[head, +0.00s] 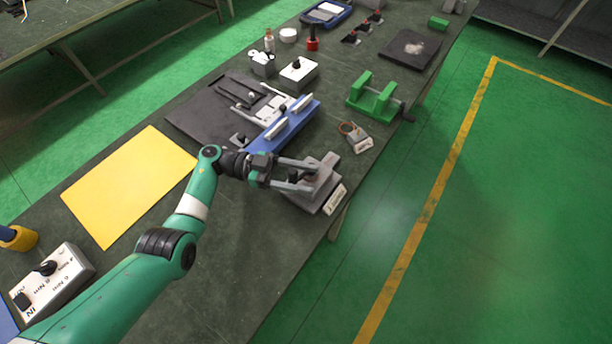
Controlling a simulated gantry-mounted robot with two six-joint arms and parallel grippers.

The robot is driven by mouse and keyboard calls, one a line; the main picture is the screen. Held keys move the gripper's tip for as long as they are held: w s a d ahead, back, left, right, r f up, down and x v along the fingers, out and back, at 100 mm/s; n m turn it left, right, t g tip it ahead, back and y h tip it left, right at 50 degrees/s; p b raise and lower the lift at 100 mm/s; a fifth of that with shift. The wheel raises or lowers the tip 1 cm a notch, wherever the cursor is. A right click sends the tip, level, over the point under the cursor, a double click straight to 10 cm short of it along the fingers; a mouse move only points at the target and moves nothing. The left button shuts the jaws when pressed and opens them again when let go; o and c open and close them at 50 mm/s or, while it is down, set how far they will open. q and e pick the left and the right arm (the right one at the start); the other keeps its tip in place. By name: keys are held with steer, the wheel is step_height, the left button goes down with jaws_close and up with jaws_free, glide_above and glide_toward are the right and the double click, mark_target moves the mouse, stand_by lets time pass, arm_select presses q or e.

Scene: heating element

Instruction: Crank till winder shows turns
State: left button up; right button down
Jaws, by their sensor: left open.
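My left gripper (308,175) reaches in from the left and is over a grey device (322,202) near the table's front edge. Its jaws are open around a small brownish part on top of the device; I cannot tell whether they touch it. A pale label plate (334,199) on the device faces the front, too small to read. The gripper hides part of the device, and I cannot make out a crank or a turn count. A green bracket-like fixture (372,102) with a dark handle at its right end stands farther back. My right gripper is not in view.
A small unit with a copper-coloured ring (355,136) and a blue fixture (283,128) on a dark mat lie behind the gripper. A yellow sheet (130,185) and a white torque box (53,282) lie at left. The table is clear in front of the arm.

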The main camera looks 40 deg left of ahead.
arm_select(q)
steer(key=b+v, duration=0.1)
steer(key=v, duration=1)
steer(key=shift+b, duration=0.3)
